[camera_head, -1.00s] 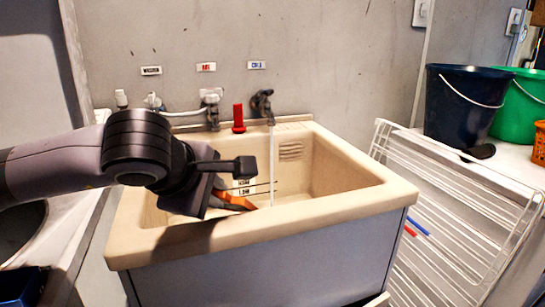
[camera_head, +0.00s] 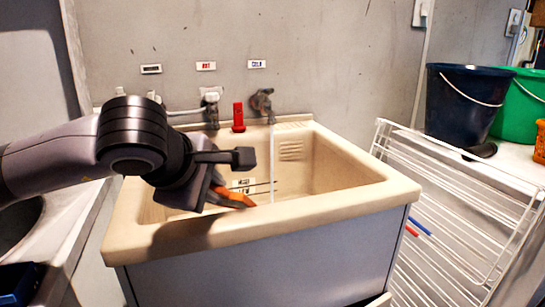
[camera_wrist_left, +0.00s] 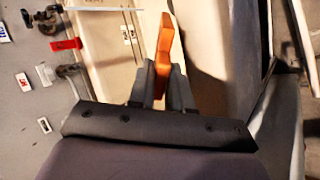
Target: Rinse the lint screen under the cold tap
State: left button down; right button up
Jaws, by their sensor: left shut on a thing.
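My left gripper (camera_head: 212,188) is over the left part of the beige sink (camera_head: 345,205), shut on an orange piece (camera_head: 235,197). The orange piece also shows between the jaws in the left wrist view (camera_wrist_left: 164,42). It looks like the lint screen's handle or frame; I cannot make out any mesh. Thin dark lines lie just right of the gripper, and I cannot tell what they belong to. The cold tap (camera_head: 262,100), under the COLD label, runs a thin water stream (camera_head: 272,165). The orange piece is left of the stream in the picture. My right gripper is not in view.
The hot tap (camera_head: 211,108) and a red upright object (camera_head: 238,118) stand along the sink's back. A white drying rack (camera_head: 450,190) leans right of the sink. A dark blue bucket (camera_head: 462,100) and a green bucket (camera_head: 522,105) stand on the right-hand counter. The sink's right side is clear.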

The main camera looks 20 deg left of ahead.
pick_arm(q)
jog(key=shift+s, duration=0.1)
jog(key=shift+w+d+b, duration=0.2)
jog(key=shift+d+b, duration=0.15)
jog(key=shift+b, duration=0.15)
jog(key=shift+s+a+f, duration=0.1)
jog(key=shift+a+f, duration=0.05)
jog(key=shift+s+a+b, duration=0.1)
jog(key=shift+a+b, duration=0.05)
jog(key=shift+b, duration=0.25)
jog(key=shift+s+a, duration=0.2)
jog(key=shift+w+d+b, duration=0.1)
jog(key=shift+d+b, duration=0.05)
jog(key=shift+b, duration=0.15)
